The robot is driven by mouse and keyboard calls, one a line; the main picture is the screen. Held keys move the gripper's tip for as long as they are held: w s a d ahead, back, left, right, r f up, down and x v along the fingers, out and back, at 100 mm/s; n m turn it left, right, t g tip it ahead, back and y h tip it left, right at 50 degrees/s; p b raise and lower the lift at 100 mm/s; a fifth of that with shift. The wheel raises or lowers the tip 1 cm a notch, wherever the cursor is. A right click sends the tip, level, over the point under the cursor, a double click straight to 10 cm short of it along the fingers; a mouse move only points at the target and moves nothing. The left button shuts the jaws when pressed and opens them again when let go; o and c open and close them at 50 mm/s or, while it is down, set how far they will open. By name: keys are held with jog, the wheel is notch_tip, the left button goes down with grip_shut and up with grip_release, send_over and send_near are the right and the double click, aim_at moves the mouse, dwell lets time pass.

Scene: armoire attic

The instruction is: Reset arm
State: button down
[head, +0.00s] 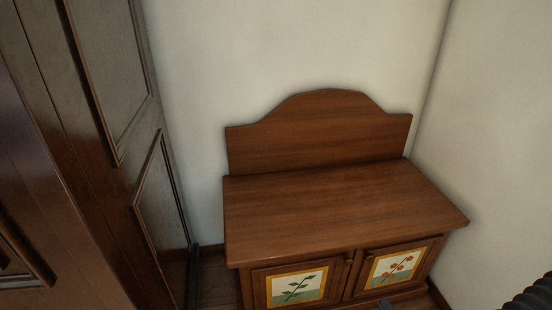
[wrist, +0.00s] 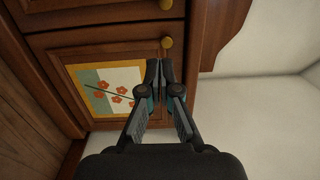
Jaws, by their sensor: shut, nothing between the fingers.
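My gripper (wrist: 159,84) is in the wrist view, with its fingers together and nothing between them. Its fingertips overlap the right edge of a cabinet door with a painted panel of red flowers (wrist: 112,90). Whether the fingers touch the door cannot be told. In the head view my gripper cannot be made out clearly; a dark ribbed part of my arm shows at the lower right corner.
A low wooden cabinet (head: 320,205) with a bare top and two shut painted doors stands in the corner. A tall dark armoire (head: 110,130) is at the left. White walls (head: 290,50) close off the back and right. Round knobs (wrist: 167,42) stick out near the fingertips.

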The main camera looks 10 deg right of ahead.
jog(key=w+a+r+n+g+y, duration=0.4)
jog(key=a+r+n+y, duration=0.3)
jog(key=a+r+y, duration=0.25)
jog(key=s+a+r+n+g+h, duration=0.1)
jog(key=s+a+r+n+g, duration=0.1)
jog(key=a+r+n+g, duration=0.35)
jog(key=s+a+r+n+g+h, duration=0.1)
jog(key=s+a+r+n+g, duration=0.2)
jog(key=a+g, duration=0.5)
notch_tip(320, 180, up, 13)
jog(key=n+t+h, duration=0.2)
jog(key=t+h, duration=0.3)
jog(key=h, duration=0.3)
jog(key=shift+d, duration=0.3)
